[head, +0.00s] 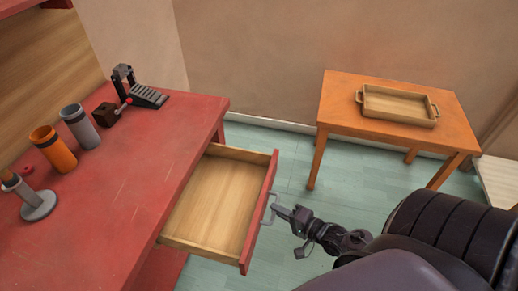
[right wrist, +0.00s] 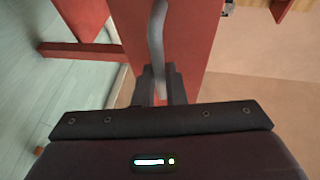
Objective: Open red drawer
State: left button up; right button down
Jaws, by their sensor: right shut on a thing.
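The red drawer (head: 216,203) stands well out from the red workbench (head: 95,215), and its wooden inside is empty. Its red front faces right and carries a grey metal handle (head: 268,207). My right gripper (head: 276,211) is shut on that handle. In the right wrist view the fingers (right wrist: 160,88) close around the grey handle bar (right wrist: 157,40), with the red drawer front behind it. My left gripper does not show.
On the bench stand an orange cup (head: 54,150), a grey cup (head: 80,128), a black pedal-like device (head: 140,92) and a grey round-based stand (head: 38,203). An orange table (head: 400,134) with a wooden tray (head: 398,105) stands at the back right. Green floor lies between.

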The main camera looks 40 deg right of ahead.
jog(key=shift+s+d, duration=0.7)
jog(key=shift+s, duration=0.25)
jog(key=c, duration=1.5)
grip_release()
jog(key=v, duration=0.7)
jog(key=shift+s, duration=0.4)
jog(key=shift+d, duration=0.1)
